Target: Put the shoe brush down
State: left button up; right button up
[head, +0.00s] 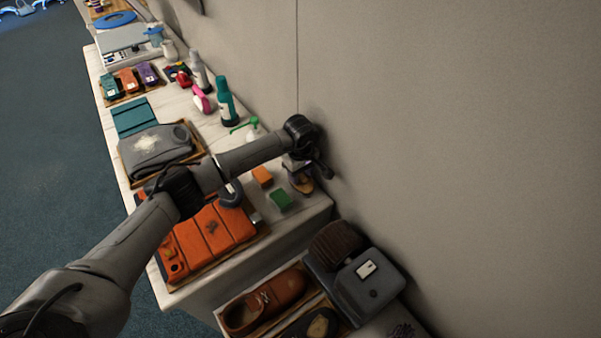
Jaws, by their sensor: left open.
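My left arm reaches across the white counter, and my left gripper (305,172) is at the counter's far right end, close to the wall. Its jaws are open. A small brownish object, apparently the shoe brush (302,184), lies just below the fingers on or near the counter top. The gripper partly covers it, so I cannot tell whether they touch. My right gripper is not in view.
A green block (281,200) and an orange block (262,176) lie left of the gripper. An orange folded item (212,232) sits nearer. A brown shoe (264,302) and a grey case (368,286) stand lower, beyond the counter edge. Bottles (225,103) stand along the wall.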

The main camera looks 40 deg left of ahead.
pick_arm(q)
notch_tip(320, 180, up, 12)
jog(key=b, duration=0.4)
jog(key=shift+r, duration=0.15)
jog(key=shift+s, duration=0.1)
dwell(0.5)
